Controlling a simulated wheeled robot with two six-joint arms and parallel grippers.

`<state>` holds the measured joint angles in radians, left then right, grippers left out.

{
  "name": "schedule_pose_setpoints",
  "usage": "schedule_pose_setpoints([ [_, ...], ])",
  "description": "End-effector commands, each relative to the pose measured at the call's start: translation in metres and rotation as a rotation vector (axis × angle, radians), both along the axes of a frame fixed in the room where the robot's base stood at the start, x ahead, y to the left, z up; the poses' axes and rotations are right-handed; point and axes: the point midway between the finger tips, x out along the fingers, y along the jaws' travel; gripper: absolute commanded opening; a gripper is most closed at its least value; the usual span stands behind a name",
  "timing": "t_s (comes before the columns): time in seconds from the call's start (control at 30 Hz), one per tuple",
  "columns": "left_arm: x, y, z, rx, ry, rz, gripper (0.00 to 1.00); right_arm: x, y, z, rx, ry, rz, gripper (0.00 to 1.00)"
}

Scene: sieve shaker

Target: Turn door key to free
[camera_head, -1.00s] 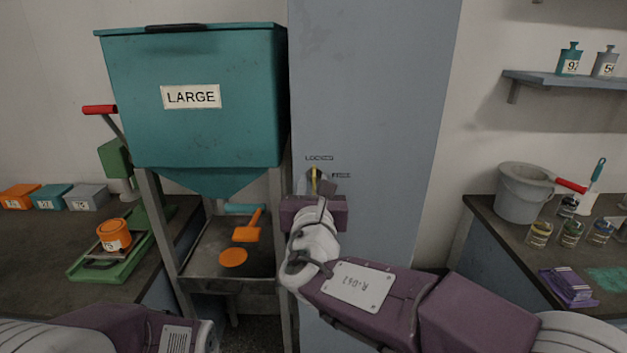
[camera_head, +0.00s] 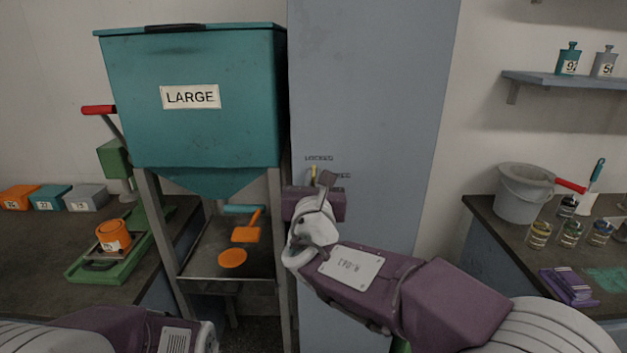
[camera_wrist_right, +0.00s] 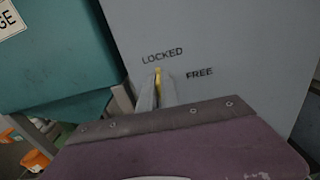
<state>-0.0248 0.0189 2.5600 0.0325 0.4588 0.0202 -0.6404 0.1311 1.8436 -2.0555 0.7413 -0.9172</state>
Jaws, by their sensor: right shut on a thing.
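The yellow door key (camera_wrist_right: 158,78) sits in the blue-grey door (camera_wrist_right: 215,30), just under the word LOCKED in the right wrist view. The word FREE stands to its right. In that view the key points up toward LOCKED. My right gripper (camera_wrist_right: 156,92) is shut on the key, its fingers on both sides of it. In the head view only the top of the key (camera_head: 313,172) shows above my right gripper, which hides the rest. My left arm shows at the lower left edge; its gripper is out of frame.
A teal hopper marked LARGE (camera_head: 190,97) on a metal stand is close to the left of the door. A dark bench with a grey bucket (camera_head: 522,192) and jars stands at the right. A green device (camera_head: 110,262) is on the left bench.

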Motion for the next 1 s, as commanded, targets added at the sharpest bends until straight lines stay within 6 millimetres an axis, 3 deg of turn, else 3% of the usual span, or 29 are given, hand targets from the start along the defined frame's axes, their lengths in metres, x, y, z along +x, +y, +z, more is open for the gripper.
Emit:
schedule_pose_setpoints([
  [0.27, 0.0, 0.0, -0.033, 0.0, 0.0, 0.0, 0.36, 0.0, -0.002, -0.006, 0.172, -0.003, 0.0, 0.0],
  [1.0, 0.0, 0.0, -0.117, 0.0, 0.0, 0.0, 0.36, 0.0, -0.009, -0.01, 0.872, -0.002, 0.0, 0.0],
])
